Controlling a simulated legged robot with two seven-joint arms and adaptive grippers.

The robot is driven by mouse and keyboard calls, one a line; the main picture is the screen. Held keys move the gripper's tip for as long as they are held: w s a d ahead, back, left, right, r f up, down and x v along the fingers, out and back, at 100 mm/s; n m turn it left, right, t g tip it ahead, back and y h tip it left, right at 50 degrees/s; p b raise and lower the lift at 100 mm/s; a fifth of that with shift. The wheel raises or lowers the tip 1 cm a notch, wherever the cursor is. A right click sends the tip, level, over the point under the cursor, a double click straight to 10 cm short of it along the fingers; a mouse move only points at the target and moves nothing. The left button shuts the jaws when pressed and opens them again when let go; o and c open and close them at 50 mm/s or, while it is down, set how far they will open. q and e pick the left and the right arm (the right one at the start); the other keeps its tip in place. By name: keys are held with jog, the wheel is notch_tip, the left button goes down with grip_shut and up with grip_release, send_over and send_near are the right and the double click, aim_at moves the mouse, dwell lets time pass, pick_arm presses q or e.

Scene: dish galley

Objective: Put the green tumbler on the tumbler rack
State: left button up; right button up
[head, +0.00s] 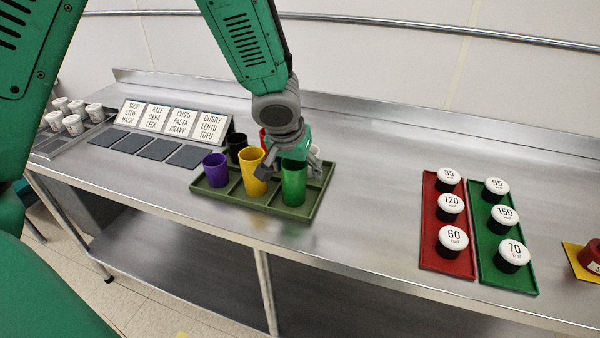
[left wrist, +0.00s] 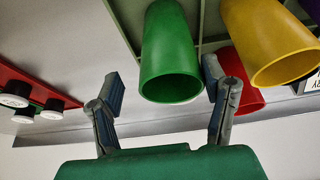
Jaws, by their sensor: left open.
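The green tumbler (head: 293,187) stands upright in the front right part of an olive-green divided rack (head: 262,207); its base looks to be within the rim. My left gripper (head: 289,163) is open around the tumbler's upper end. In the left wrist view, the green tumbler (left wrist: 170,60) lies between the spread fingers of my left gripper (left wrist: 162,76), mouth toward me. The right-hand finger is close to its wall; contact cannot be told. The gripper partly hides the tumbler's top in the head view. My right gripper is not in view.
The rack also holds a purple tumbler (head: 215,171), a yellow tumbler (head: 254,172), a black one (head: 236,146) and a red one (head: 263,137). Lidded jars stand on a red tray (head: 430,240) and a green tray (head: 490,255) at right. Menu cards (head: 156,117) stand at left.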

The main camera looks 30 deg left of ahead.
pick_arm(q)
jog(key=p+v, duration=0.1)
jog(key=v, duration=0.7)
jog(key=shift+s+r, duration=0.15)
jog(key=shift+r, duration=0.05)
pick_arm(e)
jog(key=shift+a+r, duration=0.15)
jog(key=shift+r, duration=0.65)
pick_arm(q)
jog(key=shift+a, duration=0.35)
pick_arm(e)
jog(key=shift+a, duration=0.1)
